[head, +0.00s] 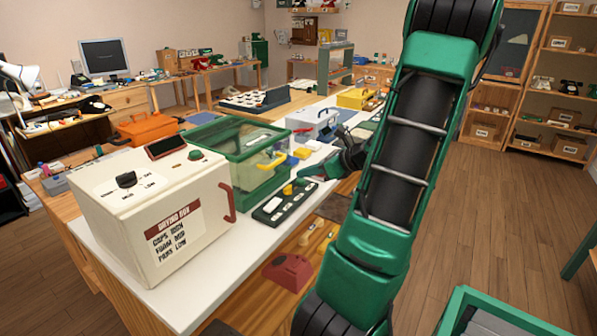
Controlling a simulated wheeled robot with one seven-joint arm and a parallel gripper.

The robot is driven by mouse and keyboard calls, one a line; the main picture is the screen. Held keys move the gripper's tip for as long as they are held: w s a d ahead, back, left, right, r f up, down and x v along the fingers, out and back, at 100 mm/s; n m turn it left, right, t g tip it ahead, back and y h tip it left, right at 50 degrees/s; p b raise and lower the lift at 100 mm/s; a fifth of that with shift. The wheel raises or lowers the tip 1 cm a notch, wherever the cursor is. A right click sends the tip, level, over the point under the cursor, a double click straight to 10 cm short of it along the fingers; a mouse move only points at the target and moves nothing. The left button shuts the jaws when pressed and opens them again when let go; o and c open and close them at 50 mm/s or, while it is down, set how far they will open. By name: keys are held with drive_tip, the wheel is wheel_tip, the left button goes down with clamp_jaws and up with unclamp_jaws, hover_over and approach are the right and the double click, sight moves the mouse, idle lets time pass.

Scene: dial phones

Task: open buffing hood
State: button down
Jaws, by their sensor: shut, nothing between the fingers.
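A cream box (190,235) stands closed on the near left of the white-topped bench.
A green-framed clear case (237,150) stands just behind the cream box. A black tray with a yellow piece (285,203) lies between box and gripper. A red telephone shell (287,272) sits below the bench top. Open wooden floor (480,230) lies to the right.

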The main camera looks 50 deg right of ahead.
drive_tip(key=x, duration=0.8)
drive_tip(key=shift+w+a+f, duration=0.15)
wheel_tip(320, 180, up, 2)
drive_tip(key=shift+w+r, duration=0.1)
drive_tip(key=shift+r, duration=0.1)
drive_tip(key=shift+w+r, duration=0.2)
drive_tip(key=shift+r, duration=0.65)
